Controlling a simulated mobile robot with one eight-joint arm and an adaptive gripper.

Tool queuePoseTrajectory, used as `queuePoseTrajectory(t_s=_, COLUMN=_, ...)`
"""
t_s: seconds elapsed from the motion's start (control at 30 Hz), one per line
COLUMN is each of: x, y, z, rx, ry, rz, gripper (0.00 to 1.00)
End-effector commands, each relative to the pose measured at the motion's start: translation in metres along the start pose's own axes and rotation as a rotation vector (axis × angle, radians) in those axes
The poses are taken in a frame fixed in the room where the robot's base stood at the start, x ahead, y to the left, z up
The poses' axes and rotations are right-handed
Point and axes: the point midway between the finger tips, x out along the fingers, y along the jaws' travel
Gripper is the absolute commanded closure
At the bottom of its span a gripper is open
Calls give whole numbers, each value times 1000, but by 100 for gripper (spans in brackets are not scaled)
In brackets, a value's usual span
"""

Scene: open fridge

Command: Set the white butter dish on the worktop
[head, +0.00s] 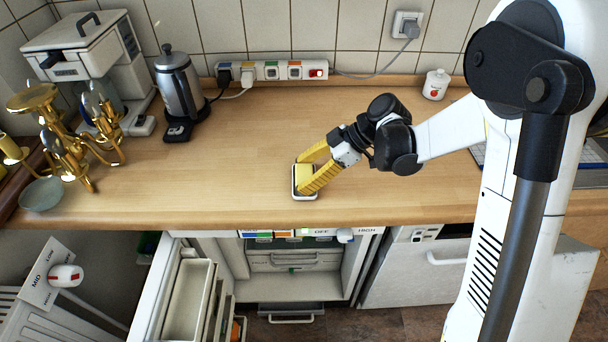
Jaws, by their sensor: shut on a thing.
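The white butter dish (304,197) is at the front edge of the wooden worktop (250,140), a little right of the picture's middle. Something yellow shows inside its pale rim. My gripper (308,180) reaches in from the right with its yellow fingers on either side of the dish, shut on it. The dish looks level and at or very near the worktop surface; I cannot tell whether it touches. The fingers hide part of the dish.
The open fridge (295,260) is below the worktop, its door (185,300) swung out to the left. A white jar (436,85) is back right. The worktop's middle is clear.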

Motion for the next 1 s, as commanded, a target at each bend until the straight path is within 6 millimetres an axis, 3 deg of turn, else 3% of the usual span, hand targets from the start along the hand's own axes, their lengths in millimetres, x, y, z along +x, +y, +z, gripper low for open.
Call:
queuePoseTrajectory(t_s=0.1, x=3, y=0, z=3, rx=0, ry=0, rz=0, gripper=73)
queuePoseTrajectory(t_s=0.13, x=3, y=0, z=3, rx=0, ry=0, rz=0, gripper=25)
queuePoseTrajectory(t_s=0.2, x=2, y=0, z=2, rx=0, ry=0, rz=0, gripper=11)
queuePoseTrajectory(t_s=0.6, x=-3, y=0, z=-2, rx=0, ry=0, rz=0, gripper=11)
queuePoseTrajectory(t_s=1.0, x=-88, y=0, z=-2, rx=3, ry=0, rz=2, gripper=11)
